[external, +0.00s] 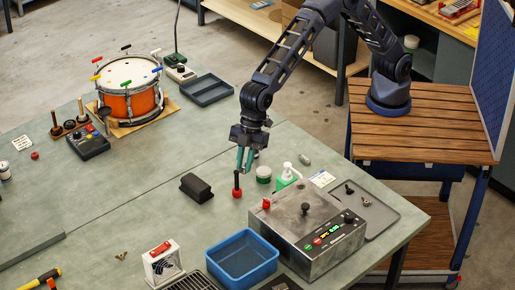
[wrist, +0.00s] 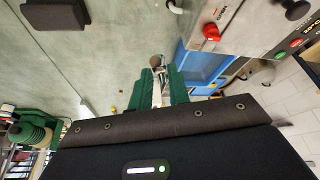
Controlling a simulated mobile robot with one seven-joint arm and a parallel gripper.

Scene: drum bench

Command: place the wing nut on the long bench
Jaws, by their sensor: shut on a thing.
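My gripper (external: 245,165) points down above the long grey-green bench (external: 150,215), its green fingers closed. In the wrist view the fingertips (wrist: 160,75) are shut on a small pale metallic thing (wrist: 157,68), which I take as the wing nut; the fingers hide most of its shape. A black peg with a red lower end (external: 237,188) shows right below the fingertips in the external view; I cannot tell whether it touches them. A small brass piece with wing-like ends (external: 121,256) lies on the bench at the front left.
A blue bin (external: 242,258) and a metal control box (external: 315,235) stand to the front and right. A black block (external: 196,188) lies left of the gripper. An orange drum (external: 130,100) stands at the back left. Bare bench lies left of the block.

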